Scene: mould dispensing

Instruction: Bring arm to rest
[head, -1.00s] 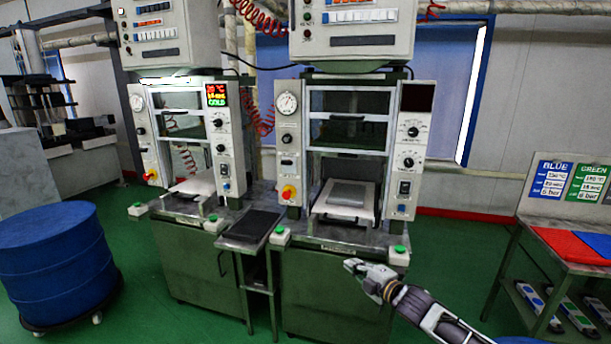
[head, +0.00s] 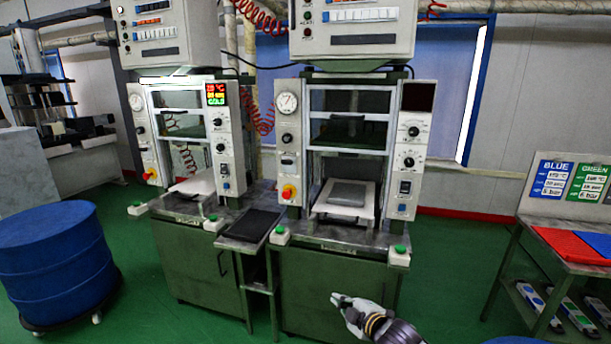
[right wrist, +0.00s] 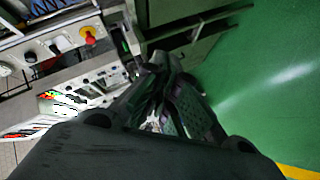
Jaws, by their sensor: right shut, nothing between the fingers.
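My right gripper (head: 342,301) is low in the head view, in front of the right press's green cabinet. It is shut and empty, apart from the machines. In the right wrist view its fingers (right wrist: 165,75) are together, with a press panel to the left and green floor to the right. My left gripper is not in view.
The right press (head: 350,190) holds a grey block on a plate (head: 345,211). The left press (head: 190,150) has a lit display. A black tray (head: 250,225) sits between them. A blue drum (head: 55,260) stands left, a table (head: 535,232) right. Green floor lies between.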

